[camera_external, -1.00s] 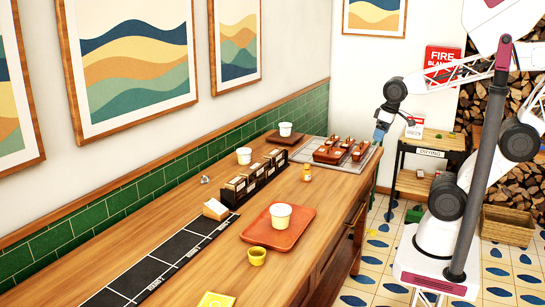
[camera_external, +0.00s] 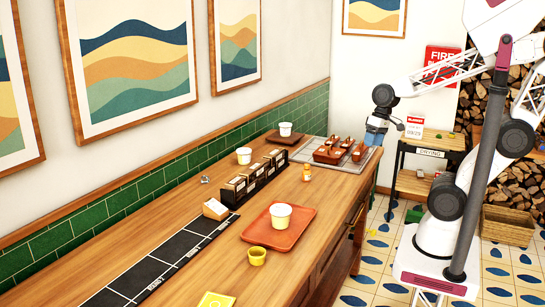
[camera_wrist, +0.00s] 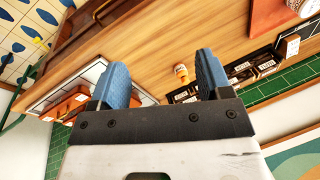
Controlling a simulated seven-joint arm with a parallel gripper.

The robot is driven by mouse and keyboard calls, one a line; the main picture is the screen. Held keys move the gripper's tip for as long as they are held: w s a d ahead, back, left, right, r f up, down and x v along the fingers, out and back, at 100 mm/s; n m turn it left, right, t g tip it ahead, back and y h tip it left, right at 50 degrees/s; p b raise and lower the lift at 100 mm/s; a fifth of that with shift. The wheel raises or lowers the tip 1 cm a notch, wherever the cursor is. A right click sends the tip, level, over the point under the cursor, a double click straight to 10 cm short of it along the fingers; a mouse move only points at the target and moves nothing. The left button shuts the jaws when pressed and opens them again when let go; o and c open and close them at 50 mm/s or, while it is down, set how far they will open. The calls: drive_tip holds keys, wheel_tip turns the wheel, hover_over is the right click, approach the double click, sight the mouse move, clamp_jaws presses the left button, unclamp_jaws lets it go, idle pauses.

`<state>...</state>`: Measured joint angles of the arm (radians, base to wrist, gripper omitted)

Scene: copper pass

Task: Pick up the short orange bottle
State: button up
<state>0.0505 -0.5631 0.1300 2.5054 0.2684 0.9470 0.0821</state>
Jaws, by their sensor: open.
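The short orange bottle (camera_external: 306,173) stands upright on the wooden counter, right of the black row of small boxes. In the wrist view the orange bottle (camera_wrist: 181,73) shows between my two blue fingers, closer to the right one, and farther off than the fingertips. My gripper (camera_external: 374,138) is open and empty, above the counter's far right edge and apart from the bottle. In the wrist view my gripper (camera_wrist: 160,75) has its fingers spread wide.
A black box rack (camera_external: 255,182) stands just left of the bottle. A grey grid mat (camera_external: 365,165) with brown trays lies behind it. An orange tray (camera_external: 303,227) with a white cup (camera_external: 280,216) is in front. Bare counter surrounds the bottle's front and right.

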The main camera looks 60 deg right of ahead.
drive_tip(key=w+a+f+m+y, duration=0.3)
drive_tip(key=w+f+m+y, duration=0.1)
drive_tip(key=w+m, duration=0.1)
drive_tip(key=m+t+y, duration=0.3)
drive_tip(key=m+t, duration=0.5)
drive_tip(key=m, duration=1.1)
approach(307, 173)
drive_tip(key=shift+w+a+f, duration=0.15)
drive_tip(key=shift+w, duration=0.45)
drive_tip(key=shift+w+d+f+m+t+h, duration=0.3)
drive_tip(key=shift+d+f+m, duration=0.05)
drive_tip(key=shift+d+m, duration=0.15)
drive_tip(key=shift+a, duration=0.1)
drive_tip(key=shift+x, duration=1.25)
drive_tip(key=shift+w+a, duration=0.1)
